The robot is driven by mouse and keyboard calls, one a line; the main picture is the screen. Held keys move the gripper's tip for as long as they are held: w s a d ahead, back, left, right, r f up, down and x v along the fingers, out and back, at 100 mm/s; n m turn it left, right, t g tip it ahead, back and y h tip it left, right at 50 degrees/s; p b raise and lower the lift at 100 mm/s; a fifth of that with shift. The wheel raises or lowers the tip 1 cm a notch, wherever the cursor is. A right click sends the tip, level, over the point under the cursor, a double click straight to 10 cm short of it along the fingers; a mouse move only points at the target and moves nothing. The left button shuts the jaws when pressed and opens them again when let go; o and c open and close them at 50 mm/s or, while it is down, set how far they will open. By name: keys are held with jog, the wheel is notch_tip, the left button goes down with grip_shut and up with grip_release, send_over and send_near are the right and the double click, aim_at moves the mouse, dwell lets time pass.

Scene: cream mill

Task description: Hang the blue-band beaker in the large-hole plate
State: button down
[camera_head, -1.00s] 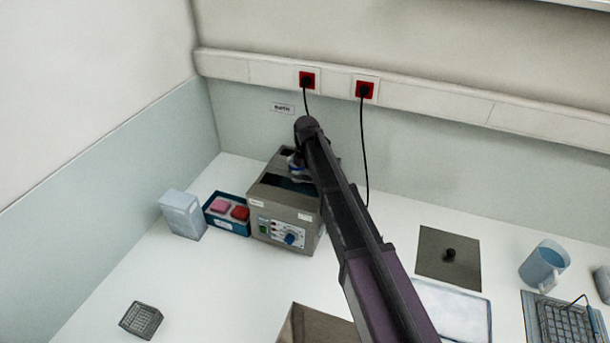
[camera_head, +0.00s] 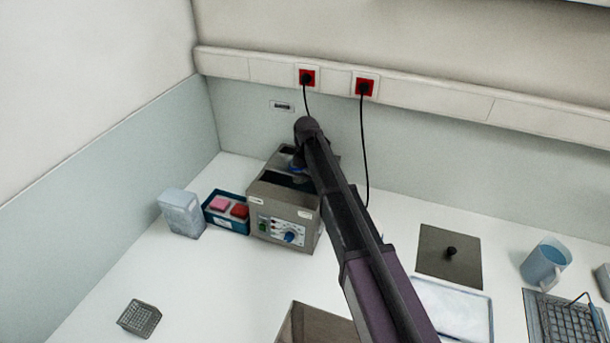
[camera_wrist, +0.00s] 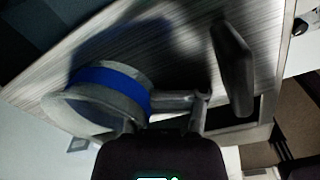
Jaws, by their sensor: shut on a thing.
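The blue-band beaker (camera_wrist: 108,82) shows in the wrist view at the left, pale and tilted in the picture, with a wide blue band around it. My gripper (camera_wrist: 190,105) is shut on it at the beaker's side. In the head view my gripper (camera_head: 299,160) is over the grey bath unit (camera_head: 283,205), and only a bit of blue shows beside it. A brushed metal surface (camera_wrist: 170,25) lies behind the beaker in the wrist view; I cannot tell whether it is the large-hole plate. The hole is not clearly visible, and my arm hides the unit's right side.
A blue box (camera_head: 227,213) with pink and red items and a pale container (camera_head: 181,213) stand left of the unit. A small dark rack (camera_head: 139,318) is at the front left. A dark lid (camera_head: 449,257), a tray (camera_head: 455,310) and a mug (camera_head: 545,264) are to the right.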

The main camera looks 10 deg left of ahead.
jog(key=shift+s+d+f, duration=0.2)
jog(key=shift+s+f, duration=0.05)
jog(key=shift+s, duration=0.25)
jog(key=c, duration=0.8)
grip_release()
jog(key=o, duration=0.4)
jog(key=shift+w+f, duration=0.1)
jog(key=shift+f, duration=0.05)
jog(key=shift+c, duration=0.2)
jog(key=shift+o, duration=0.8)
jog(key=shift+w+a+f, duration=0.15)
jog(key=shift+a, duration=0.05)
jog(key=shift+w+d, duration=0.1)
jog(key=shift+d, duration=0.05)
jog(key=shift+o, duration=1.1)
jog(key=shift+w, duration=0.1)
jog(key=shift+r, duration=0.2)
jog(key=shift+w+a, duration=0.5)
jog(key=shift+a, duration=0.35)
jog(key=shift+o, duration=0.2)
jog(key=shift+r+p, duration=0.2)
jog(key=shift+p, duration=0.1)
